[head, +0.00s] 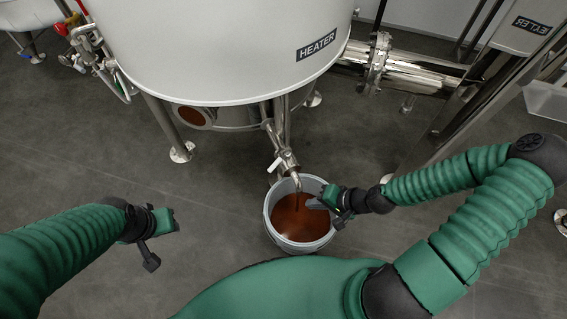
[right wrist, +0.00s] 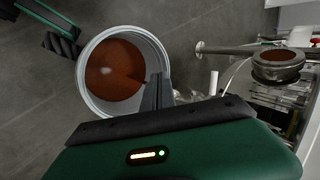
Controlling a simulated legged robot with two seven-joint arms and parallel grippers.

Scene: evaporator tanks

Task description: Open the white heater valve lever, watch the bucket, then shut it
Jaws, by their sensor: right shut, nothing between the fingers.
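The white lever (head: 274,164) sits on the heater's drain valve (head: 286,160), sticking out to the left of the pipe. Below the spout stands a light grey bucket (head: 272,229), holding reddish-brown liquid (head: 300,222). A thin dark brown stream appears to fall from the spout into it. The bucket (right wrist: 88,101) also shows in the right wrist view. My right gripper (head: 320,204) is shut and empty over the bucket's right side, apart from the lever; its fingertips (right wrist: 156,88) overlap the bucket in the wrist view. My left gripper (head: 157,243) hangs well left of the bucket; its finger gap is unclear.
The heater tank (head: 220,50) stands above, on metal legs (head: 168,128). A steel pipe (head: 415,75) runs right from it to a frame. Red-handled valves (head: 62,29) are at upper left. The grey floor between my left gripper and the bucket is clear.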

